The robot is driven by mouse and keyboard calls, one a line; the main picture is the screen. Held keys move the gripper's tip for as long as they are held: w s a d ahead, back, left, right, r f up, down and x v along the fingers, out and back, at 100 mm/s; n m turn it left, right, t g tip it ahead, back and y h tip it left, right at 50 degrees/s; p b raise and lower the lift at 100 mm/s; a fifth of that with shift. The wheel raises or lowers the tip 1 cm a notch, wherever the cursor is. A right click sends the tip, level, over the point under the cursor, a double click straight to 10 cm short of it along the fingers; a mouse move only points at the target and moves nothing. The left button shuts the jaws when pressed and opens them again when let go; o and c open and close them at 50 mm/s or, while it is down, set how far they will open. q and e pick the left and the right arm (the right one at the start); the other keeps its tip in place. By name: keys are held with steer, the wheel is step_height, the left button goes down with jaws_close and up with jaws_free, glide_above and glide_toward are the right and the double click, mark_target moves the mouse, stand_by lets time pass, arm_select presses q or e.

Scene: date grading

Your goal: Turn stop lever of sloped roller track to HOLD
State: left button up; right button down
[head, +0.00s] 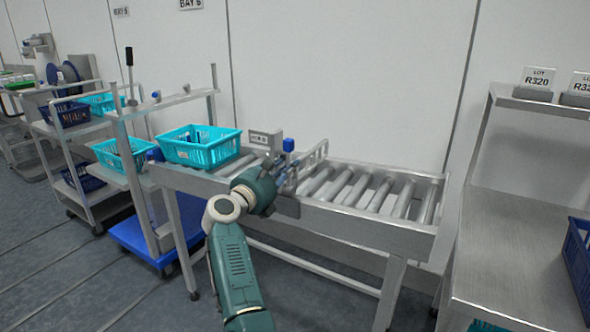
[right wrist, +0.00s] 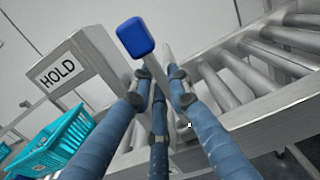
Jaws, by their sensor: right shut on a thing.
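The sloped roller track (head: 365,228) stands along the wall with grey rollers in a metal frame. Its stop lever has a blue knob (head: 288,145), which also shows in the right wrist view (right wrist: 136,37) on a thin metal stem. My right gripper (head: 283,172) is at the track's near side. Its blue-grey fingers are shut around the stem below the knob in the right wrist view (right wrist: 160,88). A grey box with a HOLD label (right wrist: 58,72) stands left of the knob. The stem's lower end is hidden by the fingers. My left gripper is not in view.
A turquoise crate (head: 200,152) sits on the track's left end, close to the lever. A bracket-like metal gate (head: 313,158) stands right of the knob. The rollers to the right are empty. A steel table (head: 515,240) stands at the right, with a dark blue crate (head: 578,255).

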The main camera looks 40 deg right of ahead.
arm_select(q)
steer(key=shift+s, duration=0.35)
arm_select(e)
steer(key=shift+d, duration=0.1)
steer(key=c, duration=1.7)
jaws_free()
steer(key=shift+d, duration=0.1)
